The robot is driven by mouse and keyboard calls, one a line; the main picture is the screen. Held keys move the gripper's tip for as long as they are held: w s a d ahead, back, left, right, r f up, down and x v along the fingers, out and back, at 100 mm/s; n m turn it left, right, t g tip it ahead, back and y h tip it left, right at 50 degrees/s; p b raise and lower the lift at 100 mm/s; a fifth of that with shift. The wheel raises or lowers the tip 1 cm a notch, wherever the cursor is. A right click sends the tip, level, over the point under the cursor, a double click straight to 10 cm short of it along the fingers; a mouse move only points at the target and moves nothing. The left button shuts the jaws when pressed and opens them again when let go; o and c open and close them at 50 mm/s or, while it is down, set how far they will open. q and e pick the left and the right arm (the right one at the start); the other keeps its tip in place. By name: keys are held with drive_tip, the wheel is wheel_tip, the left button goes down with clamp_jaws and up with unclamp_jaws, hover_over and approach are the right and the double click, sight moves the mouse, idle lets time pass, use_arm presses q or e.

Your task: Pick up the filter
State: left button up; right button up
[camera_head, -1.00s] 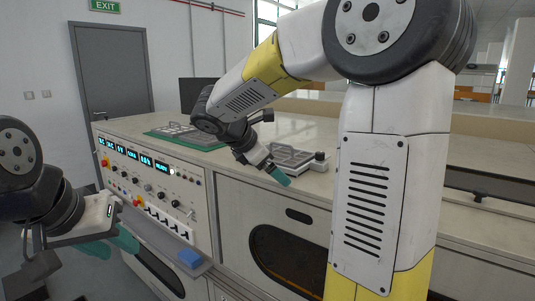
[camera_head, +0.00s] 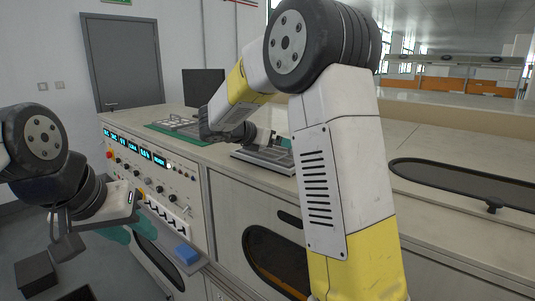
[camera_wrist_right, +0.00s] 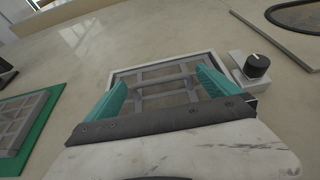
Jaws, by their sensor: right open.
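A grey filter-like grid panel (camera_wrist_right: 160,72) lies in a pale rectangular frame on the bench top in the right wrist view. In the head view the same frame (camera_head: 262,164) is partly hidden behind my right arm. My right gripper (camera_wrist_right: 163,92) is open, its two teal fingers spread wide apart over the panel. Nothing is held between them; I cannot tell if they touch it. A second grid panel (camera_wrist_right: 17,122) lies on a green mat (camera_wrist_right: 42,128) to the left. My left gripper (camera_head: 128,234) hangs empty-looking before the console, its opening unclear.
A small box with a black knob (camera_wrist_right: 257,66) stands close right of the frame. The console (camera_head: 155,180) has displays and switches, with a blue block (camera_head: 187,254) on its ledge. A dark oval-ended panel (camera_head: 470,184) lies on the bench at right.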

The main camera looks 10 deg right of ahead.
drive_tip(key=shift+x, duration=0.9)
drive_tip(key=c, duration=1.3)
drive_tip(key=shift+o, duration=0.2)
